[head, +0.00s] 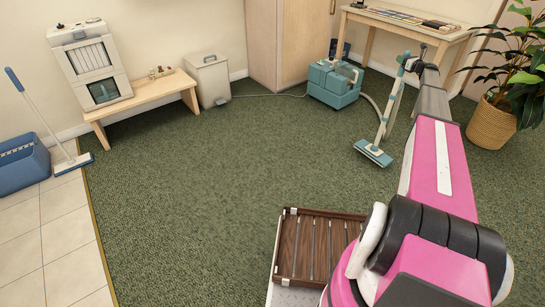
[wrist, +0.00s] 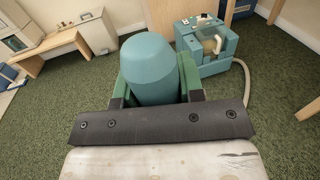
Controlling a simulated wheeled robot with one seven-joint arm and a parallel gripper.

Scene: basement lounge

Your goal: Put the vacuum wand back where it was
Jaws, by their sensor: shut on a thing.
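The vacuum wand (head: 386,112) is a pale tube with a teal handle and a flat teal floor head (head: 373,153). It stands tilted, its head low at the carpet; I cannot tell whether it touches. My gripper (head: 409,63) is shut on the wand near its top. In the wrist view the wand's rounded teal end (wrist: 150,68) sits between the green fingers of my gripper (wrist: 155,85); the lower wand is hidden there. The teal vacuum body (head: 333,85) stands on the carpet just left of the wand, and also shows in the wrist view (wrist: 207,45). A hose (head: 372,103) runs from it toward the wand.
A wooden table (head: 405,28) stands behind the wand, a potted plant (head: 492,120) to the right. A tall cabinet (head: 290,40), a bin (head: 208,82) and a low bench (head: 143,98) line the wall. A mop and blue bucket (head: 22,165) are far left. The middle carpet is clear.

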